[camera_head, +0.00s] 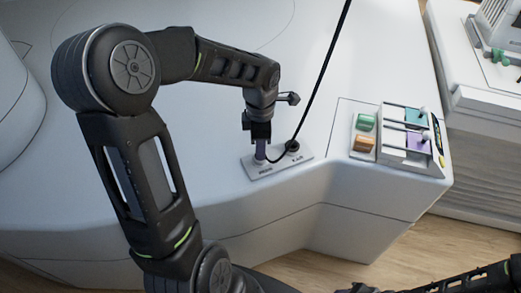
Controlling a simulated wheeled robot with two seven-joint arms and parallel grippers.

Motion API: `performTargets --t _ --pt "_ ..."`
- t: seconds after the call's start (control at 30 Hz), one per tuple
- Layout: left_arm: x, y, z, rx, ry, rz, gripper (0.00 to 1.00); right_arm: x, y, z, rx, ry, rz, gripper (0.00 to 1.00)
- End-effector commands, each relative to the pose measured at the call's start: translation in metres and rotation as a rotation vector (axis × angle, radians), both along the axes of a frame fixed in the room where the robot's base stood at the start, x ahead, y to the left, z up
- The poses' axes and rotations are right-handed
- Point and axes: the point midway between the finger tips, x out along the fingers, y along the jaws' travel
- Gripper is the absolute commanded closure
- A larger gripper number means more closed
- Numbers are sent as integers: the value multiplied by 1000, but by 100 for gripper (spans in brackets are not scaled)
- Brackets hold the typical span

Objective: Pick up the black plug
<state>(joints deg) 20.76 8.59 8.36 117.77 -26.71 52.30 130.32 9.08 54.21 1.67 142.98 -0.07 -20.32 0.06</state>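A white socket plate (266,170) with two labelled positions lies on the white surface. A round black plug (292,146) sits at the plate's right position, and a black cable runs from there up and out of the top of the picture. A short purple post (261,151) stands at the left position. My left gripper (258,140) points down right over the purple post, left of the black plug and apart from it. Its fingers hide the post's top, so I cannot tell whether they are closed on it. My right arm shows only partly at the bottom right; its fingertips cannot be made out.
A control panel (416,140) with sliders, a green button (365,122) and an orange button (363,144) lies right of the plate. The black cable (325,68) slants through the space right of my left gripper. The white surface (215,185) ends in a front edge above a wooden floor.

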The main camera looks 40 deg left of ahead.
Motion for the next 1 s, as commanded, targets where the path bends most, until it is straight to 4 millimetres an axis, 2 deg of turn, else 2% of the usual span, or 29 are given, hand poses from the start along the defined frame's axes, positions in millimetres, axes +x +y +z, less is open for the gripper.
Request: performTargets --t 0.03,0.27,0.77,0.87,1.0 --pt "0 0 0 0 0 0 81 0 0 0 0 0 0 64" --pt "0 0 0 0 0 0 100 0 0 0 0 0 0 64" --pt "0 0 1 1 -1 0 100 0 0 0 0 0 0 64" --pt "1 0 7 1 -2 1 100 0 0 -1 0 0 0 64" --pt "1 0 26 1 -5 -1 100 0 0 -3 0 0 0 64"
